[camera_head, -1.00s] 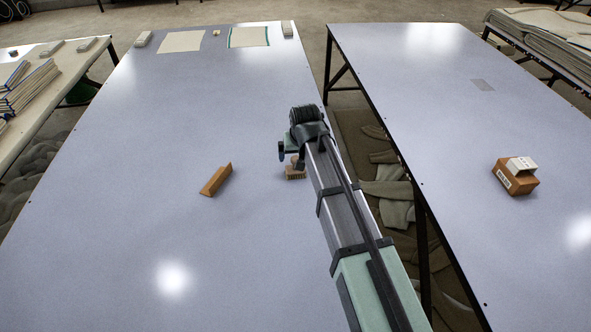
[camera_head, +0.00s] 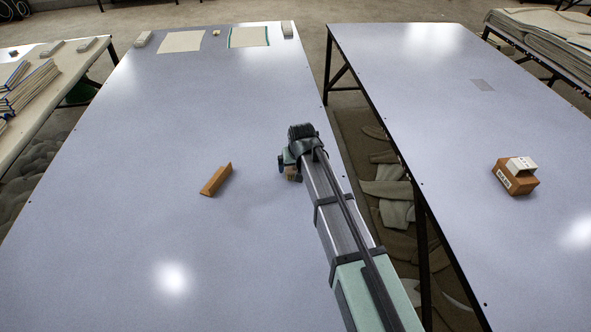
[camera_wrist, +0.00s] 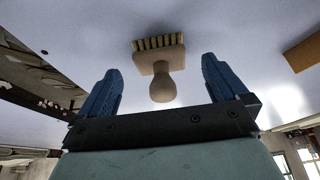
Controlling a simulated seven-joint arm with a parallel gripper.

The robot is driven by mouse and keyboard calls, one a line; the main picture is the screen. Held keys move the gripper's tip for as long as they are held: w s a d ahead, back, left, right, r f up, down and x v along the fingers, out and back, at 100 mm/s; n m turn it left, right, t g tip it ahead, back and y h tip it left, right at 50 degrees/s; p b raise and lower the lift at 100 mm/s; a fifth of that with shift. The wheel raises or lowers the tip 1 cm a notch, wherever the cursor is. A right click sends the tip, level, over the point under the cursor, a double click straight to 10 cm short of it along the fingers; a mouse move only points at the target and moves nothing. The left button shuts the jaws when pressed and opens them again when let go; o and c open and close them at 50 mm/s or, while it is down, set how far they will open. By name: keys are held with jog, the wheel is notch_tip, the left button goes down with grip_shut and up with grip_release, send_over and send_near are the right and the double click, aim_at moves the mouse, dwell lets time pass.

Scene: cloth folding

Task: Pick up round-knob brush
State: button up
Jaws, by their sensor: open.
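The round-knob brush (camera_wrist: 157,65) is in the wrist view, with a pale wooden block, a rounded knob and yellowish bristles. Its knob points toward my gripper and lies between the two blue fingers. My gripper (camera_wrist: 162,82) is open, with a gap between each finger and the knob. In the head view my gripper (camera_head: 287,166) is low over the table, and only a small part of the brush (camera_head: 291,174) shows beside it, the rest hidden by my arm.
A brown angled block (camera_head: 216,180) lies on the grey table (camera_head: 150,220) to the left. Two cloths (camera_head: 182,41) lie at the far end. A second table (camera_head: 440,100) stands across a gap at right, with a brown box (camera_head: 512,181) on it.

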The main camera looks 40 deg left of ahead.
aim_at(296, 169)
jog(key=x, duration=0.5)
jog(key=shift+w+r, duration=0.1)
jog(key=shift+c, duration=0.3)
jog(key=c, duration=0.9)
jog(key=shift+r, duration=0.1)
jog(key=shift+c, duration=0.2)
